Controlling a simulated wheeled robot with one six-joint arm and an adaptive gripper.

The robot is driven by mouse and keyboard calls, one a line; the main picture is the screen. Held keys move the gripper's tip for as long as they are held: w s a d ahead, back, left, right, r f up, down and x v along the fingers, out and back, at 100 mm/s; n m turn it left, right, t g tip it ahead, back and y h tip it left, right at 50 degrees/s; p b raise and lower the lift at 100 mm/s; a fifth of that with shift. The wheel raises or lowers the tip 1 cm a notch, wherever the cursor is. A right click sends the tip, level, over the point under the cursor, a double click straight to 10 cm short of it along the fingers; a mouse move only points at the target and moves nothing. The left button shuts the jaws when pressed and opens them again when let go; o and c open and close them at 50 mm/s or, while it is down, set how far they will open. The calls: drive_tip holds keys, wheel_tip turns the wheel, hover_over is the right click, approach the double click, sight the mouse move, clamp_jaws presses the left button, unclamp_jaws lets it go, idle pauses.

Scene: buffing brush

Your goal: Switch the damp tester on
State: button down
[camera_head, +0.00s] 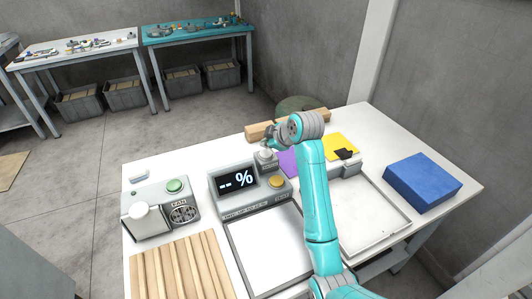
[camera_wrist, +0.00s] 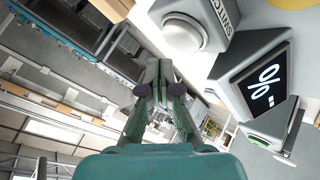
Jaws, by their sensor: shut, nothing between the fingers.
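The damp tester (camera_head: 247,190) is a grey box on the white table. Its dark display is lit and shows "-- %"; it also shows at the right of the wrist view (camera_wrist: 262,88). A yellow-orange button (camera_head: 276,182) is on its right side. A small grey switch box with a pale domed button (camera_head: 266,155) stands just behind it; in the wrist view the dome (camera_wrist: 185,32) is large, beside the lettering "SWITCH". My gripper (camera_head: 268,136) is at the switch box, partly hidden by my arm. Its fingers (camera_wrist: 158,68) are together and empty, apart from the dome in the wrist view.
A fan box (camera_head: 160,208) with a green button stands left of the tester. Wooden slats (camera_head: 180,272) lie in front of it. White trays (camera_head: 355,220) fill the front. A blue box (camera_head: 422,180) is at right, a wooden block (camera_head: 314,116) behind.

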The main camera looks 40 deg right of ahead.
sight(267, 154)
drive_tip(key=shift+r, duration=2.1)
drive_tip(key=shift+s, duration=0.1)
